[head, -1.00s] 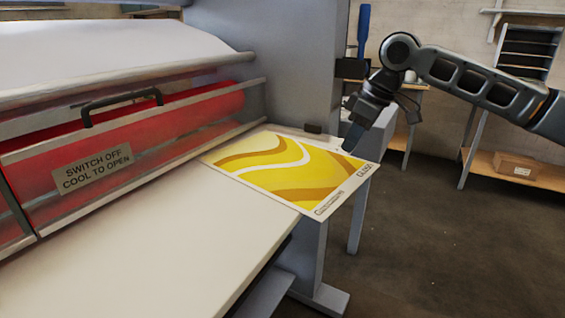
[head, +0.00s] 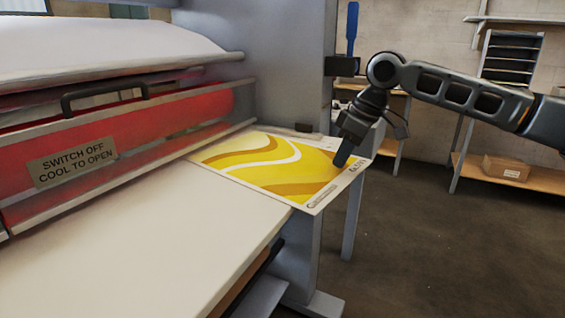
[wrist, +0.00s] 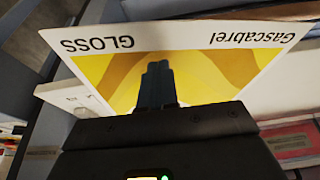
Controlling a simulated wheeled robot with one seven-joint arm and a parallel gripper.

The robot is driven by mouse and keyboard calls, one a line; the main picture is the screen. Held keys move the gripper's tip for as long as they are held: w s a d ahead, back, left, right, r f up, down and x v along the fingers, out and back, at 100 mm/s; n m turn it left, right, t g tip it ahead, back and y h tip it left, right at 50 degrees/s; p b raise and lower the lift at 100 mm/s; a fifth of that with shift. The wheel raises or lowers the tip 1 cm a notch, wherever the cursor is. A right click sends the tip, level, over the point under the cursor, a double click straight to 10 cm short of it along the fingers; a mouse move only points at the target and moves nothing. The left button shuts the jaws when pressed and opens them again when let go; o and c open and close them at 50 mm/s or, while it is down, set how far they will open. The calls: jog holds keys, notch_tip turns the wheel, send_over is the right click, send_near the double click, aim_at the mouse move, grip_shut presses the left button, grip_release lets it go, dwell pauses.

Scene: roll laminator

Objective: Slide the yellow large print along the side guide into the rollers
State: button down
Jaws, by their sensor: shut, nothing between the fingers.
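The yellow large print (head: 275,165) lies flat at the right end of the laminator's feed table (head: 150,225), its front and right edges overhanging. Its far left edge is close to the rollers (head: 150,110); whether it touches them I cannot tell.
A clear guard with a black handle (head: 105,95) and a "SWITCH OFF COOL TO OPEN" label (head: 72,163) fronts the red roller. The grey machine side (head: 275,60) rises behind the print. Open floor (head: 430,250) lies to the right; shelving with a box (head: 507,167) stands farther back.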

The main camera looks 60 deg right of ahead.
aim_at(349, 160)
jog(key=shift+f, duration=0.1)
jog(key=shift+f, duration=0.35)
jog(key=shift+f+b, duration=0.25)
jog(key=shift+b, duration=0.1)
jog(key=shift+f+p, duration=0.15)
jog(key=shift+p, duration=0.2)
dwell(1.4)
jog(key=shift+d, duration=0.1)
jog(key=shift+w+d+p, duration=0.1)
jog(key=shift+d+p, duration=0.35)
jog(key=shift+d, duration=1.5)
jog(key=shift+d, duration=0.3)
jog(key=shift+w+d+p, duration=0.2)
jog(key=shift+d+p, duration=0.2)
jog(key=shift+d, duration=1.25)
